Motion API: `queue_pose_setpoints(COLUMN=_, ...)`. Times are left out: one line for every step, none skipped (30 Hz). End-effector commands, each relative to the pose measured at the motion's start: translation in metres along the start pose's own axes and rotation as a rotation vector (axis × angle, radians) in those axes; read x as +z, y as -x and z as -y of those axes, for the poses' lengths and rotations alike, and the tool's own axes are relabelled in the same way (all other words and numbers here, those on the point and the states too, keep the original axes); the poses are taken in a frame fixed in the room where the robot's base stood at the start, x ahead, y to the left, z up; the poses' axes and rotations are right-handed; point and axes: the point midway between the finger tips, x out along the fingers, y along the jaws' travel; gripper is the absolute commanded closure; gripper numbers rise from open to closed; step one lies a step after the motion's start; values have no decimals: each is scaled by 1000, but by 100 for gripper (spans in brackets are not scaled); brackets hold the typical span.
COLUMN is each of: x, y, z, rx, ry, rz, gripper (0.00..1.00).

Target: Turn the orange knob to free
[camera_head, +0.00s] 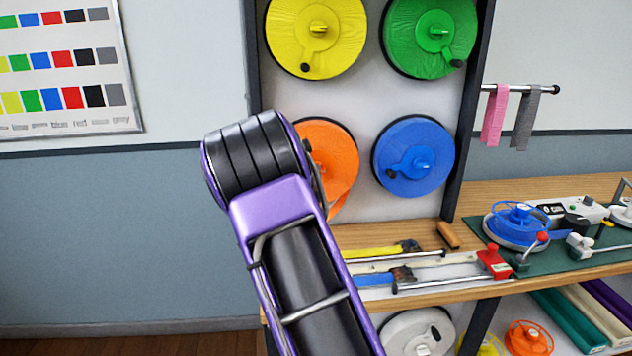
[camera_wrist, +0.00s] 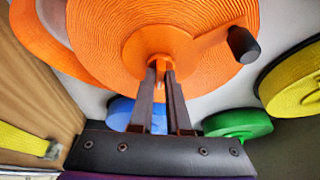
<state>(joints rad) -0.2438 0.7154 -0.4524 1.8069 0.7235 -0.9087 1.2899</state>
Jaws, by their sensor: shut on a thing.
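The orange reel (camera_head: 338,160) hangs on the wall panel in the head view, its left side hidden behind my arm. It fills the top of the wrist view (camera_wrist: 110,40), with a black-tipped crank arm (camera_wrist: 242,45) sticking out from its hub. The orange knob (camera_wrist: 160,60) is at the reel's centre. My gripper (camera_wrist: 162,70) is shut on the knob, one dark finger on each side of it. The fingers mostly cover the knob, so its exact angle is hard to tell. The gripper itself is hidden behind my arm in the head view.
Yellow (camera_head: 316,40), green (camera_head: 430,38) and blue (camera_head: 413,157) reels hang close around the orange one. Below is a wooden bench (camera_head: 385,235) with a yellow strap (camera_head: 370,252) and a rail with a red block (camera_head: 494,263). Pink and grey straps hang at right.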

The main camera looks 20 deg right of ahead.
Motion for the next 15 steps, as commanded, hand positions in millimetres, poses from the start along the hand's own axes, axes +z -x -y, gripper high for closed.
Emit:
queue_pose_setpoints(x=1, y=0, z=-8, rx=-16, ry=27, rz=0, gripper=100)
queue_pose_setpoints(x=1, y=0, z=-8, rx=-24, ry=47, rz=0, gripper=100)
queue_pose_setpoints(x=1, y=0, z=-9, rx=-36, ry=76, rz=-1, gripper=100)
queue_pose_setpoints(x=1, y=0, z=-10, rx=-45, ry=99, rz=-1, gripper=100)
queue_pose_setpoints(x=0, y=0, z=-10, rx=-55, ry=123, rz=-1, gripper=100)
queue_pose_setpoints(x=0, y=0, z=-11, rx=-70, ry=156, rz=-1, gripper=100)
queue_pose_setpoints(x=0, y=0, z=-11, rx=-81, ry=182, rz=-1, gripper=100)
queue_pose_setpoints(x=0, y=0, z=-11, rx=-91, ry=209, rz=-2, gripper=100)
queue_pose_setpoints(x=0, y=0, z=-11, rx=-105, ry=244, rz=-2, gripper=100)
queue_pose_setpoints(x=0, y=0, z=-11, rx=-116, ry=272, rz=-1, gripper=100)
queue_pose_setpoints(x=0, y=0, z=-10, rx=-127, ry=298, rz=-2, gripper=100)
queue_pose_setpoints(x=0, y=0, z=-10, rx=-142, ry=333, rz=-2, gripper=100)
queue_pose_setpoints(x=0, y=0, z=-9, rx=-152, ry=360, rz=-1, gripper=100)
queue_pose_setpoints(x=-1, y=0, z=-9, rx=-162, ry=387, rz=-2, gripper=100)
queue_pose_setpoints(x=-1, y=0, z=-9, rx=-177, ry=423, rz=-2, gripper=100)
